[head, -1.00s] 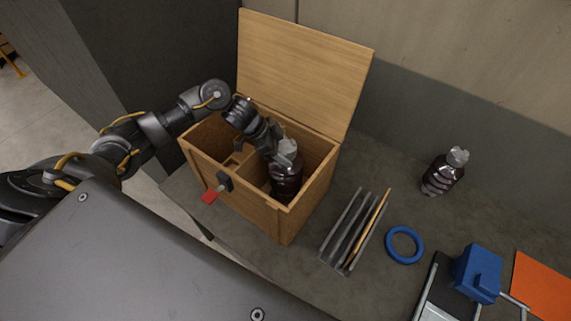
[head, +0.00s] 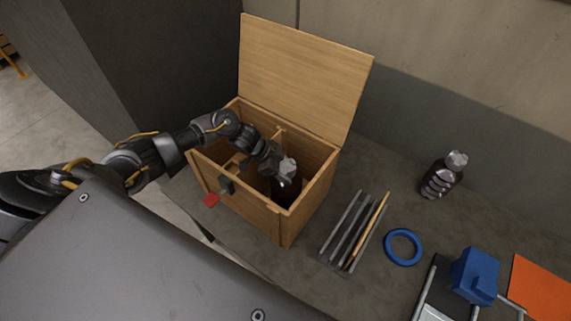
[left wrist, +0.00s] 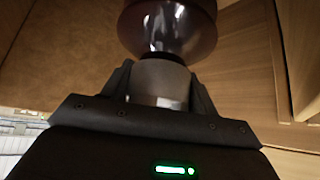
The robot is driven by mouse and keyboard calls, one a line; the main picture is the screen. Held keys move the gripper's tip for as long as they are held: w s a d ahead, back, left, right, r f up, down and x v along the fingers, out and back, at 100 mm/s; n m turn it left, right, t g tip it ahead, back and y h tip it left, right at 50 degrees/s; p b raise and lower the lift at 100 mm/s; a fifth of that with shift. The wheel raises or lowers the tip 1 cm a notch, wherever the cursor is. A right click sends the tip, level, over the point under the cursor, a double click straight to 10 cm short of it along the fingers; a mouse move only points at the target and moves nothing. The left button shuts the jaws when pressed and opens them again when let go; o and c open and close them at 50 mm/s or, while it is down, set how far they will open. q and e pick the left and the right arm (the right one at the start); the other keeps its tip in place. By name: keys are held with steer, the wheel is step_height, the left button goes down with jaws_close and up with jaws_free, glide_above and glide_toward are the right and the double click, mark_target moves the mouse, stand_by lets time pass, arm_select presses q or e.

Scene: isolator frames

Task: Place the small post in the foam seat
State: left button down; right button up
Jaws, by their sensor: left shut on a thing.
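My left gripper (head: 279,166) is shut on a dark red bottle (head: 286,188) with a grey top, inside the right part of an open wooden box (head: 232,195). The box's front wall hides the bottle's lower part, so I cannot tell whether it touches the floor. In the left wrist view, the fingers (left wrist: 160,85) close around the bottle's grey neck or cap, with its dark red body (left wrist: 168,25) beyond. I cannot make out a separate small post or a foam seat; the box's inside is partly hidden. My right gripper is not in view.
The box lid (head: 303,75) stands open at the back. A partition (head: 278,138) divides the inside. Right of the box are a slotted rack (head: 350,235), a blue ring (head: 403,247), a blue block (head: 474,275), an orange sheet (head: 541,288) and another dark bottle (head: 442,176).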

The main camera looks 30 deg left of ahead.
arm_select(q)
steer(key=c, duration=0.9)
jaws_free()
steer(key=o, duration=0.5)
steer(key=shift+s+d, duration=0.1)
steer(key=shift+r, duration=0.15)
steer(key=shift+b+v, duration=1.2)
steer(key=shift+v, duration=4.7)
